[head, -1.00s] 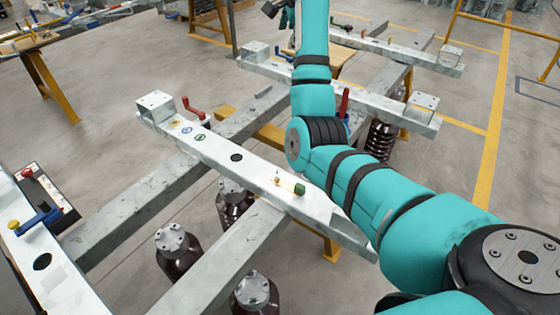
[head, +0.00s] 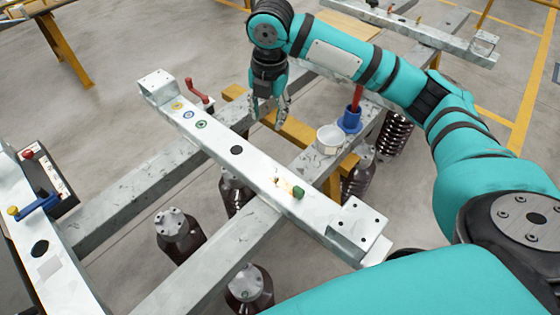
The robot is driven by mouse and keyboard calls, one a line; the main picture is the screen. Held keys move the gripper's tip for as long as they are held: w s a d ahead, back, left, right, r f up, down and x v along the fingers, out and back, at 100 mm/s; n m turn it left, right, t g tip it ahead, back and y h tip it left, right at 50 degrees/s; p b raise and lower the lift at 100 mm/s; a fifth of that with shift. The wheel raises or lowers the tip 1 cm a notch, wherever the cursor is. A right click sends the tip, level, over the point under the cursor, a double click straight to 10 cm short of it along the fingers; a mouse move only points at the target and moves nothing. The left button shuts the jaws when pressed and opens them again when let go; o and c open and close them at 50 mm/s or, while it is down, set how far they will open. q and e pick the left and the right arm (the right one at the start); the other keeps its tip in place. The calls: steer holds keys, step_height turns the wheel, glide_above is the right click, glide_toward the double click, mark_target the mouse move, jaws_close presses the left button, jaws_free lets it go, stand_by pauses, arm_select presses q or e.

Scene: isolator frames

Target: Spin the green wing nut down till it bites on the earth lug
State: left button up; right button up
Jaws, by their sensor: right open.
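A small green piece (head: 298,192), which looks like the green wing nut, is at the right part of the pale metal beam (head: 218,140). Small brass-coloured parts (head: 280,182) lie just left of it; I cannot tell which is the earth lug, or whether the nut touches it. My right gripper (head: 269,122) points down with its fingers apart and empty. In the picture it is above and slightly left of the green piece, just beyond the beam's far edge and apart from the nut. My left gripper is not in view.
A red crank handle (head: 196,92) stands behind the beam. A white round cup (head: 329,140) and a blue holder (head: 350,119) with a red-handled tool are on the right crossbar. Dark insulators (head: 178,234) hang below. A blue lever (head: 40,204) is at the left.

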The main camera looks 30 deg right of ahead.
mark_target(276, 174)
steer(key=s+f, duration=0.1)
steer(key=f, duration=0.5)
steer(key=s+f+n, duration=0.1)
steer(key=f, duration=0.6)
steer(key=f+n+g, duration=0.1)
steer(key=f, duration=0.5)
steer(key=shift+s+d+f, duration=0.15)
steer(key=shift+s+f, duration=0.05)
steer(key=shift+s, duration=0.2)
steer(key=shift+c, duration=0.4)
jaws_close()
